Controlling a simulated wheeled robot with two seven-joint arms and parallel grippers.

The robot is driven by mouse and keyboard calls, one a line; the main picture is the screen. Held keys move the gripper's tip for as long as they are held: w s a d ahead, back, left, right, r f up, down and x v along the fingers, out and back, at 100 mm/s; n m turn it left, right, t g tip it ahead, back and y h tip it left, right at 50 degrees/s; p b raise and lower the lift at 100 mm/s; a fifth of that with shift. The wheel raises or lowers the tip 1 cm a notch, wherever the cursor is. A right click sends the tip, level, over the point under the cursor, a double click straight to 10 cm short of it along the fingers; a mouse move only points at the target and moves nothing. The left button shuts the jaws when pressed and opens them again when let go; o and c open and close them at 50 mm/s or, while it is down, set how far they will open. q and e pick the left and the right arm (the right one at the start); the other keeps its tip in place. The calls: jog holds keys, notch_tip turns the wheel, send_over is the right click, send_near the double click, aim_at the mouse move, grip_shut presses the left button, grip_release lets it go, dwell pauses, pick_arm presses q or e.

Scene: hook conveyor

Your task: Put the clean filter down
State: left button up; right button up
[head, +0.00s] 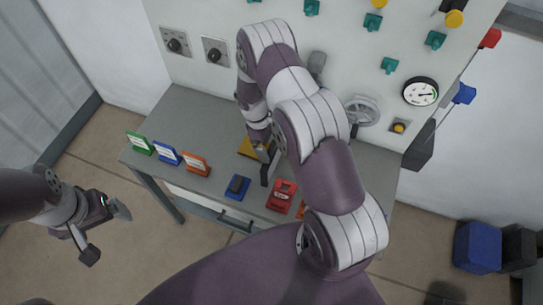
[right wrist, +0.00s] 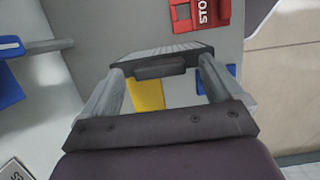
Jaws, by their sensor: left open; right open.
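A grey ribbed block with a dark tab, which looks like the clean filter (right wrist: 160,70), spans the space at my right fingertips in the right wrist view. My right gripper (head: 265,163) is low over the grey table, beside a yellow patch or tray (head: 246,149). Its fingers stand apart at either side in the right wrist view (right wrist: 160,85). The yellow shows behind the block there too (right wrist: 146,94). I cannot tell whether the block rests on it, and I cannot make out the block in the head view. My left gripper (head: 106,230) is open and empty, left of the table.
Green (head: 140,143), blue (head: 167,154) and orange (head: 196,164) labelled pieces stand at the table's left. A blue piece with a dark block (head: 237,187) and a red tag (head: 282,195) lie near the front edge. The wall panel (head: 335,35) with knobs and a gauge (head: 421,92) rises behind.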

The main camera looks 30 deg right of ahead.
jog(key=shift+d+f, duration=0.1)
jog(key=shift+f, duration=0.4)
jog(key=shift+s+r, duration=0.1)
jog(key=shift+s, duration=0.05)
jog(key=c, duration=1.6)
